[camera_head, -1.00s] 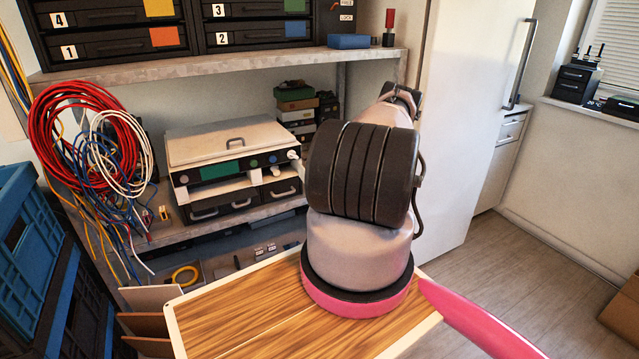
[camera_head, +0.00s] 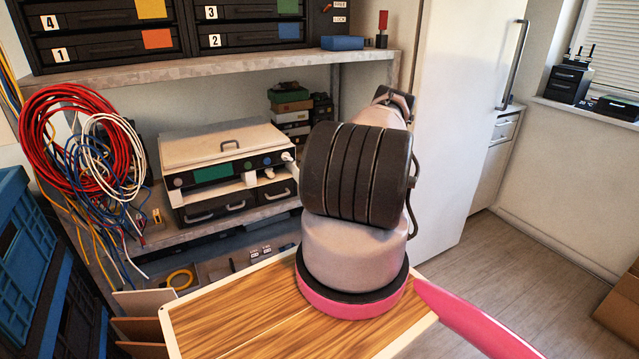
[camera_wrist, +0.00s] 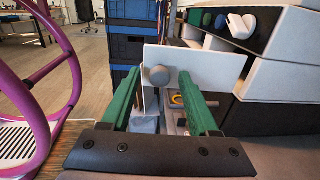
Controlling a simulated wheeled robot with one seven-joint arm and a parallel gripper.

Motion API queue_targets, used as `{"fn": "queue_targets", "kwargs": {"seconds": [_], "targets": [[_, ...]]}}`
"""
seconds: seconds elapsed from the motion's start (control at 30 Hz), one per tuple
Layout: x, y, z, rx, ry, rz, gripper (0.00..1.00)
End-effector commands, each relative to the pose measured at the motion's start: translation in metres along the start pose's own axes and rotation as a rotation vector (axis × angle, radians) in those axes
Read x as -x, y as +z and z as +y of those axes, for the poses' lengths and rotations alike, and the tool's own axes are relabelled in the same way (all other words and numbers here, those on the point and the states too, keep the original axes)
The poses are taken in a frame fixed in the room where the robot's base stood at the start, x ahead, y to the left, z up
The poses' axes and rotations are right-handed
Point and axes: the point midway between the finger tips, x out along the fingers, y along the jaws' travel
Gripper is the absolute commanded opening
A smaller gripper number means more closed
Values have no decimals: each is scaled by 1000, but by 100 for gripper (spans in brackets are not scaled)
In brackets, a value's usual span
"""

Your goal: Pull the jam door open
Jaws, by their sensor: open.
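A pale device (camera_head: 222,147) with a green display and knobs on its front stands on the shelf in the head view. Its front also shows at upper right in the wrist view (camera_wrist: 262,30). In the wrist view a white flat panel with a round grey knob (camera_wrist: 158,75) stands ahead of my gripper; I take it to be the jam door (camera_wrist: 215,66). My gripper (camera_wrist: 159,76) is open, its green fingers appearing on either side of the knob. I cannot tell whether they touch it. In the head view my arm hides the gripper.
Coiled red, white and blue cables (camera_head: 80,140) hang left of the device. Black drawers (camera_head: 230,208) sit under it. Numbered drawers (camera_head: 110,40) fill the shelf above. Blue crates (camera_head: 25,240) stand at left. A tall white door (camera_head: 455,120) and open floor lie at right.

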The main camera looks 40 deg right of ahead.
Motion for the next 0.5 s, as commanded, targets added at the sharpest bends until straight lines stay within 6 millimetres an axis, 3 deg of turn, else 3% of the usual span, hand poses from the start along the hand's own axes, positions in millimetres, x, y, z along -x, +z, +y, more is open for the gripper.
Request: {"fn": "queue_targets", "kwargs": {"seconds": [0.17, 0.5], "targets": [[15, 0, 0, 2, -2, 1, 61], [79, -2, 0, 2, -4, 1, 61]]}}
